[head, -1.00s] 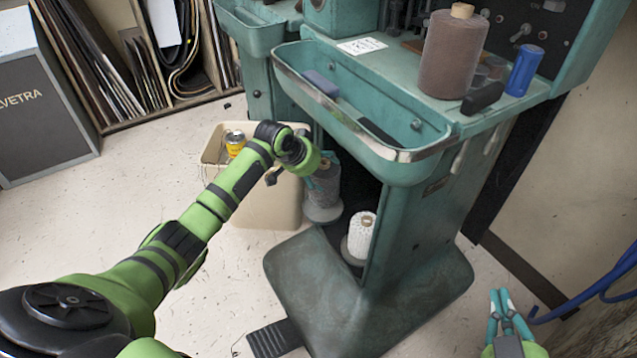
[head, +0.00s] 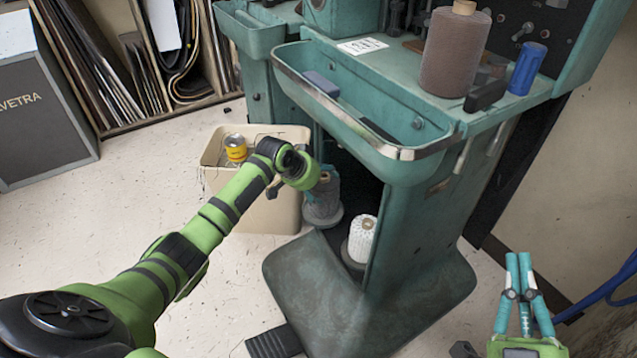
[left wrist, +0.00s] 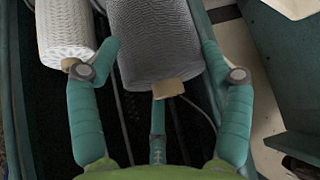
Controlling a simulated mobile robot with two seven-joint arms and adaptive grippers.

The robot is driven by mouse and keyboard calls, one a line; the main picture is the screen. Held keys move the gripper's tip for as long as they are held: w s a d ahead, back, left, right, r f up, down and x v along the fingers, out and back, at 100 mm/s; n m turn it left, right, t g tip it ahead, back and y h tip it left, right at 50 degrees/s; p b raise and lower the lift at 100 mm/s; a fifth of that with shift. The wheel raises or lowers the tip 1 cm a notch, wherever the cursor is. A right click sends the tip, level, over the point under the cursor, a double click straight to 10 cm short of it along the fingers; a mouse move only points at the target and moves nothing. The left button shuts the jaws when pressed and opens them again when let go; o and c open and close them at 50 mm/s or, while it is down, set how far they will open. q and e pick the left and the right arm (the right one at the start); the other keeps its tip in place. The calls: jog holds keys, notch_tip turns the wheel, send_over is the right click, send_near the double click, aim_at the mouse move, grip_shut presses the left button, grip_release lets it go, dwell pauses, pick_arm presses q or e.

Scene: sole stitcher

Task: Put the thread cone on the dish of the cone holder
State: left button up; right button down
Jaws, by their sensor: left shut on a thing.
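The grey thread cone (head: 325,190) is inside the lower bay of the green machine, beneath my left wrist. In the left wrist view the grey cone (left wrist: 155,40) lies between the teal fingers of my left gripper (left wrist: 160,48), its cardboard tip towards me. My left gripper (head: 324,172) is shut on it, mostly hidden by the wrist in the head view. A round grey dish of the cone holder (head: 322,215) shows at the cone's foot; I cannot tell whether they touch. My right gripper (head: 519,258) is at the lower right, empty; its opening is unclear.
A white thread cone (head: 362,238) stands close to the right of the grey one, also in the left wrist view (left wrist: 65,35). A beige bin (head: 270,212) with a yellow can stands to the left. The machine's trough (head: 415,155) overhangs the bay. A brown cone (head: 455,55) stands on top.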

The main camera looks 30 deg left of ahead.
pick_arm(q)
jog(key=o, duration=1.3)
